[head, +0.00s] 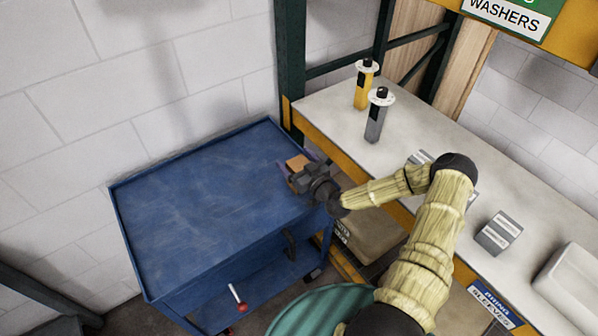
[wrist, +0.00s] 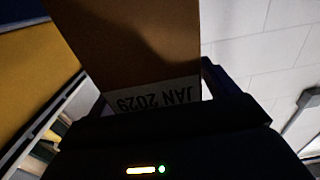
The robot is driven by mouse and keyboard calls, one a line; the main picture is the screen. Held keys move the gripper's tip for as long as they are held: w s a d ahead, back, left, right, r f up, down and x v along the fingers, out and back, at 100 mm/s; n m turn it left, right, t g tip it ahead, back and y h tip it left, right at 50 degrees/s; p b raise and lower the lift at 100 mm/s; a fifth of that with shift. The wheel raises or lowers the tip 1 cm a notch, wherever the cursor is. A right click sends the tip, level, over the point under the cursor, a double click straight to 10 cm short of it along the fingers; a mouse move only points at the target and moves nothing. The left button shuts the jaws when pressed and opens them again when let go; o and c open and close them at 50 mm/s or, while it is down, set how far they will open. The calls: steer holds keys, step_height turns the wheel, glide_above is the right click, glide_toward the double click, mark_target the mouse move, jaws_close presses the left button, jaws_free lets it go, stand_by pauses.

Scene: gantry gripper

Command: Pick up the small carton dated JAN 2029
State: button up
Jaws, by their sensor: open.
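A small brown carton (head: 296,162) is at the right side of the blue cart's top in the head view. In the wrist view the brown carton (wrist: 140,40) fills the upper middle, close to the camera. Its white label (wrist: 155,97) reads JAN 2029, upside down in that view. My gripper (head: 303,170) is open at the carton, with its fingers at either side of it. One finger shows right of the carton in the wrist view; the other is mostly dark there. I cannot tell whether either finger touches the carton.
The blue cart (head: 200,205) has a raised rim and a mostly bare top. The shelf (head: 440,135) to the right holds a yellow bottle (head: 364,85), a grey bottle (head: 377,117), a grey labelled carton (head: 497,235) and a white bin (head: 575,280). A dark green post (head: 290,65) stands behind.

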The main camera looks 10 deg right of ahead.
steer(key=shift+w+a, duration=0.1)
steer(key=shift+w, duration=0.1)
steer(key=shift+c, duration=0.4)
steer(key=c, duration=1.5)
steer(key=shift+r, duration=0.2)
steer(key=shift+c, duration=0.2)
step_height(320, 180, up, 10)
steer(key=shift+f+b, duration=0.15)
steer(key=shift+b, duration=0.6)
